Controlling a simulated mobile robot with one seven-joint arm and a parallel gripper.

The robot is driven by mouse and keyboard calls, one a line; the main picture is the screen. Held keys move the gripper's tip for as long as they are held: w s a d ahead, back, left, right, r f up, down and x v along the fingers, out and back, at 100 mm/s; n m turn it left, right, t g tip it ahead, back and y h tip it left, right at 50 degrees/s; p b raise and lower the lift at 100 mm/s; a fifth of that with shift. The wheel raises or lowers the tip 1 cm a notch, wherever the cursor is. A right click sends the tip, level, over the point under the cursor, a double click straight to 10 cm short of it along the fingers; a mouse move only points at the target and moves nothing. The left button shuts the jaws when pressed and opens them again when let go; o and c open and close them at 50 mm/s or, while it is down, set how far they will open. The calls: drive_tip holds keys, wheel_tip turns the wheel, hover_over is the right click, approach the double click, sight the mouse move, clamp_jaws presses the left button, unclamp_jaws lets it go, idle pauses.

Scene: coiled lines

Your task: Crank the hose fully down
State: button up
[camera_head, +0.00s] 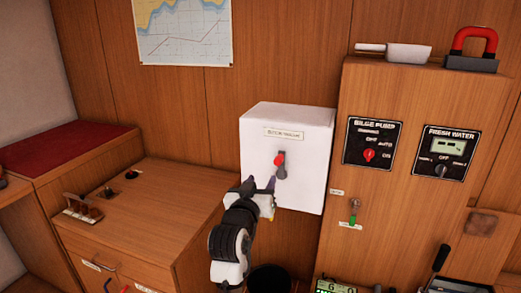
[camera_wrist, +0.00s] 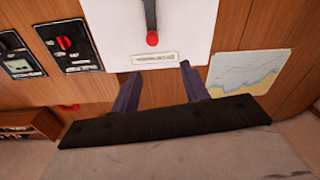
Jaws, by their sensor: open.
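A white box (camera_head: 300,127) is mounted on the wood wall and carries a small label too blurred to read. On its front is a short grey crank lever (camera_head: 281,171) with a red knob (camera_head: 279,160) at its upper end. My gripper (camera_head: 260,183) is in front of the box, just left of the lever's lower end in the head view. In the wrist view, which is upside down, my gripper (camera_wrist: 161,70) has its two fingers spread and nothing between them. The red knob (camera_wrist: 152,39) there lies beyond the fingertips, apart from them. I cannot make out a hose.
A wooden cabinet with a bilge pump panel (camera_head: 369,142) and a fresh water panel (camera_head: 442,152) stands to the right. A wooden counter (camera_head: 150,210) is at left. A dark bucket-like container (camera_head: 269,279) is below.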

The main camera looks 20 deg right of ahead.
sight(277, 162)
drive_tip(key=shift+g, duration=0.3)
drive_tip(key=p+x, duration=0.1)
drive_tip(key=x, duration=0.3)
drive_tip(key=p+x, duration=0.1)
drive_tip(key=x, duration=0.3)
drive_tip(key=d+p+x, duration=0.1)
drive_tip(key=x, duration=0.3)
drive_tip(key=shift+d+f, duration=0.1)
drive_tip(key=shift+d, duration=0.05)
drive_tip(key=shift+p+x, duration=0.35)
drive_tip(key=shift+x, duration=0.5)
drive_tip(key=shift+f, duration=0.1)
clamp_jaws()
